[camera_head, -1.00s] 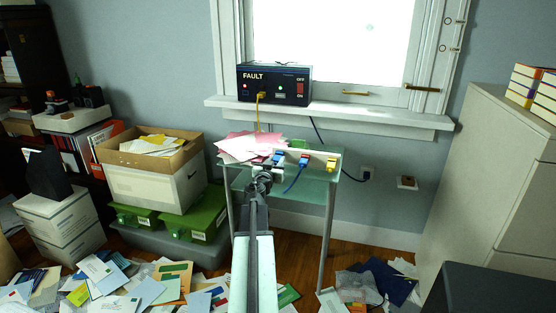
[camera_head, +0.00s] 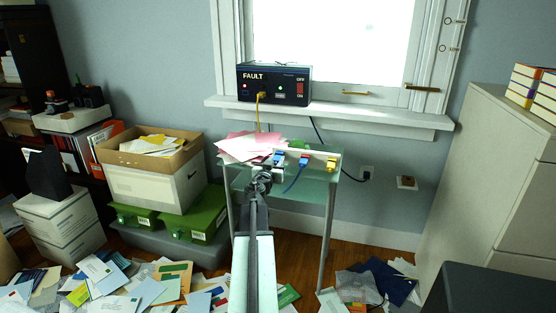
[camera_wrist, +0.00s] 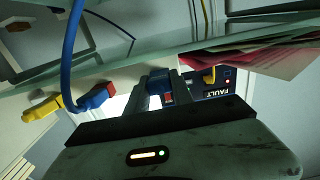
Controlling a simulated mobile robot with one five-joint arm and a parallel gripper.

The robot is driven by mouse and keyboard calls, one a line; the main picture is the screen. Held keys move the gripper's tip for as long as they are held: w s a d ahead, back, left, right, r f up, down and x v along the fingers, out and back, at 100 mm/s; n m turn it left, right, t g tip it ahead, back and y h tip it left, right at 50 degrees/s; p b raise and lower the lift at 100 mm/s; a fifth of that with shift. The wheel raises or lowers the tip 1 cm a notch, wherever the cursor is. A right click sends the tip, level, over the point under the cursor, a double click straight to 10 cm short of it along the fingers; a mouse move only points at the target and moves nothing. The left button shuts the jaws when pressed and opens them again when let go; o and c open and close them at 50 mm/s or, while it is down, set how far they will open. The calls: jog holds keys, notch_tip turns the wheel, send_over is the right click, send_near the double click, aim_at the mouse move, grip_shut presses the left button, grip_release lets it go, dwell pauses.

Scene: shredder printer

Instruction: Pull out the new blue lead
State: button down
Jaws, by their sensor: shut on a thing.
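A blue plug (camera_head: 279,158) is at the left end of a pale holder strip (camera_head: 318,155) on the glass table. A yellow plug (camera_head: 331,164) is at the right end.
The black FAULT box (camera_head: 273,84) stands on the windowsill with a yellow lead (camera_head: 261,97) in its front. Pink papers (camera_head: 250,147) lie on the glass table (camera_head: 318,174) left of the plugs. Loose papers cover the floor. A grey cabinet (camera_head: 490,180) stands at the right.

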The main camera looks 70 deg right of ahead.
aim_at(276, 162)
jog(key=shift+a, duration=0.15)
jog(key=shift+a, duration=0.45)
jog(key=c, duration=2)
grip_release()
grip_shut()
jog(key=shift+s+a, duration=0.15)
jog(key=shift+a, duration=1.6)
